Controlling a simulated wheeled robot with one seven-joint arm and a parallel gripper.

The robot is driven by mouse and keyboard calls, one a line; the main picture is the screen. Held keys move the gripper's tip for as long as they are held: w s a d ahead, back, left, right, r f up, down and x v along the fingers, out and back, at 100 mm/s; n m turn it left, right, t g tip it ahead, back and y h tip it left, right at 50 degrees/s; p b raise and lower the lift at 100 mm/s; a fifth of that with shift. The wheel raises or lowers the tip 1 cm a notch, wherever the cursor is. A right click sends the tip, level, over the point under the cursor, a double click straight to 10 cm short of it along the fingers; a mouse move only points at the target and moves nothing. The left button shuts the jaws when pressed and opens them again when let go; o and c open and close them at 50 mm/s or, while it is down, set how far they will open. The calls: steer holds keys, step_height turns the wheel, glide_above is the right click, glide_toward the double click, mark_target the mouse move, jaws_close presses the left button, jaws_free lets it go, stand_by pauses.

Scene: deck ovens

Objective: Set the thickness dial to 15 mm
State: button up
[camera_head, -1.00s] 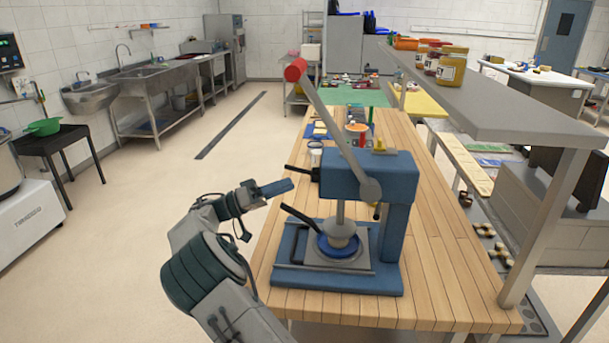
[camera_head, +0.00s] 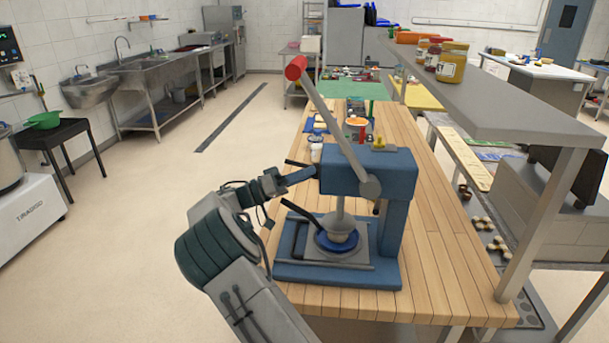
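The blue press (camera_head: 368,172) stands on the near part of the wooden table. A long grey lever (camera_head: 335,122) with a red end leans up and left from it. A dark handle-like part (camera_head: 299,163) sticks out from the left of the press head. A small yellow piece (camera_head: 379,143) sits on top of the head. I cannot tell which part is the thickness dial, and no scale is readable. Contact and finger opening are too small to tell.
A round plate (camera_head: 338,241) lies under the press head, with a dark bar (camera_head: 300,212) left of it. A grey shelf (camera_head: 480,105) with jars overhangs the right side. Small containers (camera_head: 355,128) stand behind the press. The floor left of the table is clear.

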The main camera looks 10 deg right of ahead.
steer(key=shift+n, duration=0.5)
steer(key=shift+s+r+n+t+y+p, duration=0.25)
steer(key=shift+n+y+p, duration=0.5)
steer(key=shift+n, duration=1.1)
steer(key=shift+w+r+n+t+y+p, duration=0.15)
steer(key=shift+n+t+y+p, duration=0.4)
steer(key=shift+n, duration=1.35)
steer(key=shift+s+r+n+t+y+p, duration=0.1)
steer(key=shift+n+y+p, duration=0.8)
steer(key=shift+n, duration=0.95)
steer(key=o, duration=1)
steer(key=shift+a, duration=0.1)
